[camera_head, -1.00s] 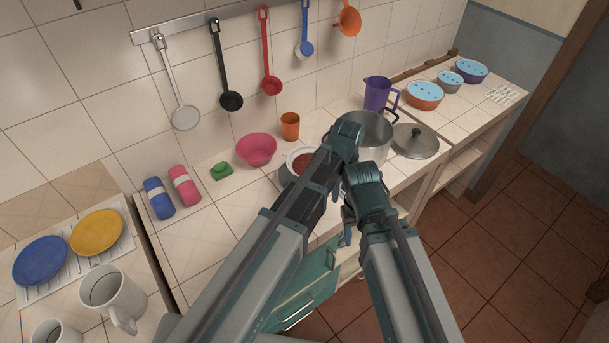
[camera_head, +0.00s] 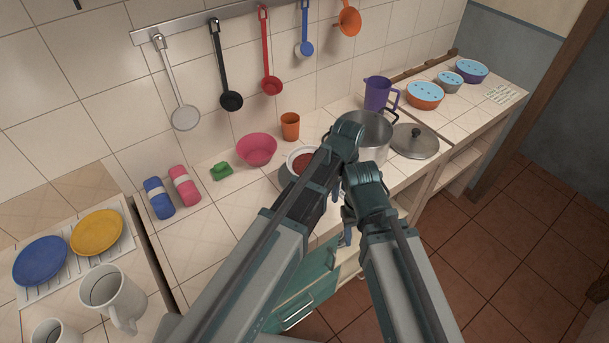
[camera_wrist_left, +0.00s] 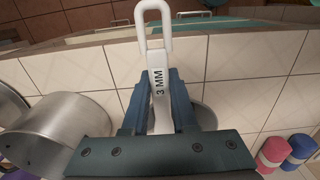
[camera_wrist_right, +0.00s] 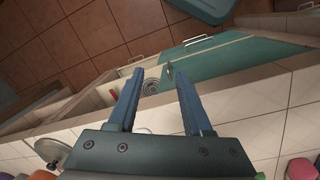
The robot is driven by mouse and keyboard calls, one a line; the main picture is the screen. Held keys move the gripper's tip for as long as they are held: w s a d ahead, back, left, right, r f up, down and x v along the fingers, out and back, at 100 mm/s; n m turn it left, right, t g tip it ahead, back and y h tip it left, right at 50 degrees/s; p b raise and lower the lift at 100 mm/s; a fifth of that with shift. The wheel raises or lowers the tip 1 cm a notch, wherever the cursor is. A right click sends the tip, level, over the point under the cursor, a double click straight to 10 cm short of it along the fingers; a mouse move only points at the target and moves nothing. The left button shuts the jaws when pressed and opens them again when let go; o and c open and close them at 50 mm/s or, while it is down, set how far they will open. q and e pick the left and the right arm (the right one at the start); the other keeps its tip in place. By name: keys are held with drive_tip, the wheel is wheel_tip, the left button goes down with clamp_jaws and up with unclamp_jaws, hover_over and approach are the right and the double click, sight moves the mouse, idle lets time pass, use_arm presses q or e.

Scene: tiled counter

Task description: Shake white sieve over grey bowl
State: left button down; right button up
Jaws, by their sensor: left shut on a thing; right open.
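The white sieve (camera_head: 303,149) shows as a white rim around a red filling, left of my left arm, which hides part of it. The grey bowl (camera_head: 285,174) shows only as a dark grey edge below the sieve. The grey bowl (camera_wrist_left: 206,118) is partly visible behind the fingers there. My right gripper (camera_wrist_right: 160,77) is open and empty, in front of the counter edge; in the head view its fingers are mostly hidden.
A steel pot (camera_head: 372,133) and its lid (camera_head: 415,141) stand right of the sieve. A pink bowl (camera_head: 257,149), orange cup (camera_head: 290,126) and green sponge (camera_head: 221,171) are to the left and behind. Utensils hang on the wall rail (camera_head: 190,24).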

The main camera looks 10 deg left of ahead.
use_arm(q)
drive_tip(key=shift+s+a, duration=0.65)
drive_tip(key=shift+a, duration=0.05)
idle(1.5)
drive_tip(key=shift+r, duration=0.1)
drive_tip(key=shift+r, duration=0.1)
